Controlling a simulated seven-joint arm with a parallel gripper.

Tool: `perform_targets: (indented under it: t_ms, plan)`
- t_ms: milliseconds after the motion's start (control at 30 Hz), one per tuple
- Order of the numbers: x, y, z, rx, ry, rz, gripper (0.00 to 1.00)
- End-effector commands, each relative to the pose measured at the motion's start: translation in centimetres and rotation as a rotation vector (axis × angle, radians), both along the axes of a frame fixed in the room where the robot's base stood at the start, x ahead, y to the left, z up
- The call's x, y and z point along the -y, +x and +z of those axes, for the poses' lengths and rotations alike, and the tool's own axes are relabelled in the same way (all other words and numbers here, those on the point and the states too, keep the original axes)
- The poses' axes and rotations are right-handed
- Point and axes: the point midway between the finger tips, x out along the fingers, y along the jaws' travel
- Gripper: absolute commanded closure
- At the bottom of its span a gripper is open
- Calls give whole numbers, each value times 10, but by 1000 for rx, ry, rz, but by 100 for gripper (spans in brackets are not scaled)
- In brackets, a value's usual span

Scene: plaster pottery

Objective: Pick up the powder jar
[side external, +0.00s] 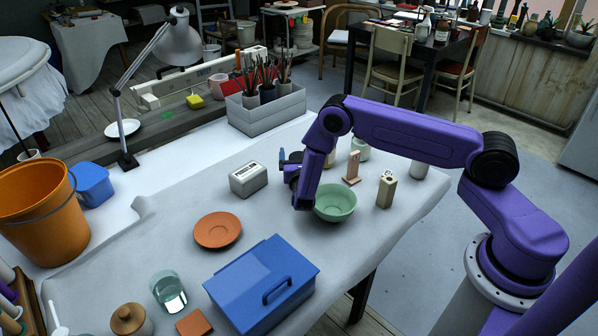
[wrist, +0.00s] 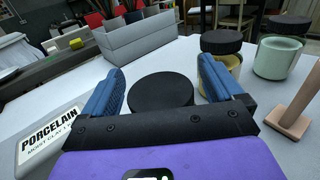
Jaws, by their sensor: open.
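Several jars with black lids are in view, and I cannot tell by label which is the powder jar. In the wrist view one black lid (wrist: 160,92) sits between my open fingers, its body hidden below. A yellowish jar (wrist: 234,64) stands just beyond the right finger, and a pale green jar (wrist: 277,62) stands farther right. The pale green jar also shows in the side view (side external: 361,150). My gripper (wrist: 160,70) is open, with blue finger pads on either side of the nearest lid. In the side view my gripper (side external: 288,160) is low over the table, partly hidden by my arm.
A grey clay block (side external: 248,180) lies left of my gripper. A green bowl (side external: 336,202), a wooden stand (side external: 352,168) and a beige bottle (side external: 386,190) are to its right. A grey brush box (side external: 266,110) stands behind. An orange plate (side external: 217,231) and blue toolbox (side external: 262,285) lie in front.

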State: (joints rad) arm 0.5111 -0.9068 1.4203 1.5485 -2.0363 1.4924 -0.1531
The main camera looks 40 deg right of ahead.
Motion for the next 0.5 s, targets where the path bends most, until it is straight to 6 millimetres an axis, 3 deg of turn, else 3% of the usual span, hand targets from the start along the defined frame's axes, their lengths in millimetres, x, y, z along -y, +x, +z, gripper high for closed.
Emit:
perform_targets:
  t_ms: [333,500]
  plan:
    - [4,5,0,-1,-2,2,10]
    - [4,5,0,-1,-1,1,65]
